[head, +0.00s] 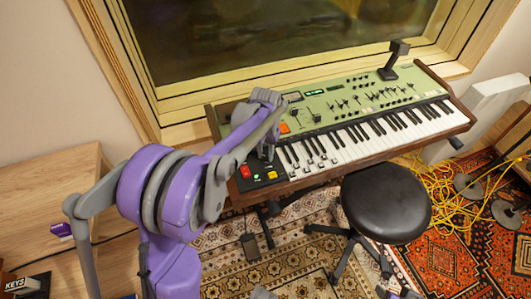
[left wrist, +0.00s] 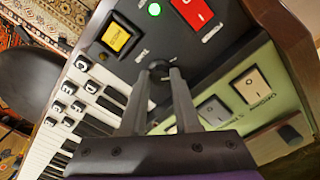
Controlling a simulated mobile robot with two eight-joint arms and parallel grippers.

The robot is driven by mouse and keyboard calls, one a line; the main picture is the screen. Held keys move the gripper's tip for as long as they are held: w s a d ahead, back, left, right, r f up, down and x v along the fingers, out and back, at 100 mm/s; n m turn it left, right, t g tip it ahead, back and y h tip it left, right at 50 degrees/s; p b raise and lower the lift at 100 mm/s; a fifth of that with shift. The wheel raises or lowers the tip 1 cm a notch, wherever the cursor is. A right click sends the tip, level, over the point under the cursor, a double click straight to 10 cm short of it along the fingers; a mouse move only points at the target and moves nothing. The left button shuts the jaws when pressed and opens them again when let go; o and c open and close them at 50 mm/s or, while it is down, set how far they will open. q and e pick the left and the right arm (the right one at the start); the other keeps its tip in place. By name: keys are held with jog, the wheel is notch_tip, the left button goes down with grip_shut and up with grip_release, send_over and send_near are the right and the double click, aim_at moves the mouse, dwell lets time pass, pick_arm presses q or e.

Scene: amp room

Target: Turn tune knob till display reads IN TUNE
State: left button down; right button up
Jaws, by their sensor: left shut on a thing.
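The green keyboard synthesizer (head: 345,105) stands below the window. Its black left-hand panel (head: 258,181) carries the tune knob, which my left gripper mostly hides in the head view. In the left wrist view the dark round tune knob (left wrist: 159,68) sits beside a small label, and my left gripper (left wrist: 157,76) is shut on it with a finger on either side. In the head view my left gripper (head: 265,150) reaches down to this panel. A small display (head: 293,97) glows on the top panel, but its text is too small to read. My right gripper is not clearly seen.
A black stool (head: 386,201) stands in front of the keys.

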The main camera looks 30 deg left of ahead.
aim_at(265, 156)
pick_arm(q)
jog(key=c, duration=0.6)
grip_release()
notch_tip(265, 156, up, 11)
jog(key=shift+f+p, duration=0.1)
jog(key=shift+p, duration=0.55)
